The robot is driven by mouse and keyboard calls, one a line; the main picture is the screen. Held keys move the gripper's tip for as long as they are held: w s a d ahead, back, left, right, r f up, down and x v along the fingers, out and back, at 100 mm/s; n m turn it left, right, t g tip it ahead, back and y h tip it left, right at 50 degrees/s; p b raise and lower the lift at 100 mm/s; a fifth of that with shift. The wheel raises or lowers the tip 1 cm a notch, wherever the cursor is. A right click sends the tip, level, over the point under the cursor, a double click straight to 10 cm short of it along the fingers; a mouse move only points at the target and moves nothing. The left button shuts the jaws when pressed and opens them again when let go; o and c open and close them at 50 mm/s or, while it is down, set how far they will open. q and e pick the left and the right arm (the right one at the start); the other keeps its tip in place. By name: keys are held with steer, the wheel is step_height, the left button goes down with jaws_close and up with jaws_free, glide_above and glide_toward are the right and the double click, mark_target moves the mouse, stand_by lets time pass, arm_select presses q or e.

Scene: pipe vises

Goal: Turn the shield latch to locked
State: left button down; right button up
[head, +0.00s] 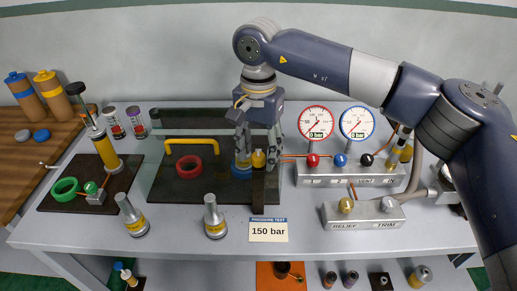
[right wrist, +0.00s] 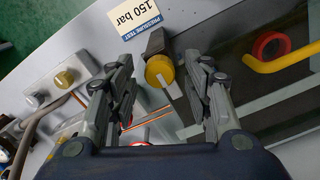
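The shield latch appears to be the yellow round knob (head: 258,159) on a dark block at the right front of the dark pressure-test plate (head: 165,185). In the right wrist view the yellow knob (right wrist: 160,69) shows a pale pointer bar slanting down and right. My right gripper (head: 259,150) points down over the knob. In the right wrist view its two fingers (right wrist: 159,76) are apart, one on each side of the knob, with visible gaps. The shield's yellow handle (head: 192,142) stands behind a red ring (head: 189,166). My left gripper is not in view.
A 150 bar card (head: 268,231) lies at the front. Two gauges (head: 316,122) reading 0 bar stand on a valve block at right. A RELIEF/TRIM block (head: 362,214) is in front of them. Two metal fittings (head: 215,217) stand front left, beside a hand pump (head: 103,147).

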mark_target(258, 155)
steer(key=shift+r, duration=0.2)
step_height(258, 155, up, 12)
steer(key=shift+f, duration=0.2)
steer(key=shift+f, duration=0.1)
stand_by(0.3)
